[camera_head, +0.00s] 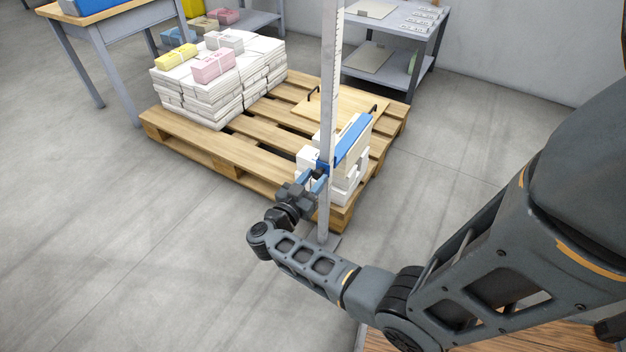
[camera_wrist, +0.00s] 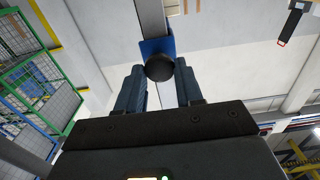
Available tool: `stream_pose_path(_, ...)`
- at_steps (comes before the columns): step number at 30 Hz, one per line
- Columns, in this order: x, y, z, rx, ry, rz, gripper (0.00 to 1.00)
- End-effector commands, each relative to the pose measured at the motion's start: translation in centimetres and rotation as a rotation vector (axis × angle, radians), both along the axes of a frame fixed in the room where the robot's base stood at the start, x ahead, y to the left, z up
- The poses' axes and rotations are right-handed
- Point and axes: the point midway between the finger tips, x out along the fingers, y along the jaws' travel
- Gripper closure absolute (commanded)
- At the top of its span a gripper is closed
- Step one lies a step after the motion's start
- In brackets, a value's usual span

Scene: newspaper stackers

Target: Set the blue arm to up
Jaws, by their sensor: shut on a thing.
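The blue arm (camera_head: 352,141) is joined by a blue bracket to an upright metal post (camera_head: 331,80) with scale marks. It reaches from the post toward the back right, above a white stack (camera_head: 347,185) on the pallet's near right corner. In the wrist view the blue bracket (camera_wrist: 157,46) sits against the post (camera_wrist: 151,18), with a round black knob (camera_wrist: 160,67) in front. My gripper (camera_head: 318,181) is at the bracket. In the wrist view my gripper (camera_wrist: 158,78) has its blue fingers on either side of the knob, shut on it. The fingers' exact contact is hard to see.
A wooden pallet (camera_head: 222,150) carries white newspaper stacks (camera_head: 202,95) with pink, yellow and grey bundles on top. A wood board with black handles (camera_head: 343,107) lies on the pallet. Tables stand behind at left and right. The floor at front left is clear.

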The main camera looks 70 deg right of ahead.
Motion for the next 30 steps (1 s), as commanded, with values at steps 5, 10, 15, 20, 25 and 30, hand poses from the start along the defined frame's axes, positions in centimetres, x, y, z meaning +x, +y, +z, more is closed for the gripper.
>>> stream_pose_path(5, 0.0, 0.0, 0.0, 0.000, 0.000, 0.000, 0.96)
stream_pose_path(10, 0.0, 0.0, 0.0, 0.000, 0.000, 0.000, 1.00)
stream_pose_path(15, 0.0, 0.0, 0.1, 0.000, 0.000, 0.000, 1.00)
stream_pose_path(20, 0.0, 0.0, 1.0, 0.000, 0.000, 0.000, 1.00)
stream_pose_path(25, 0.1, 0.1, 3.3, -0.001, 0.000, 0.001, 1.00)
stream_pose_path(30, 0.1, 0.0, 6.7, -0.002, 0.000, 0.000, 1.00)
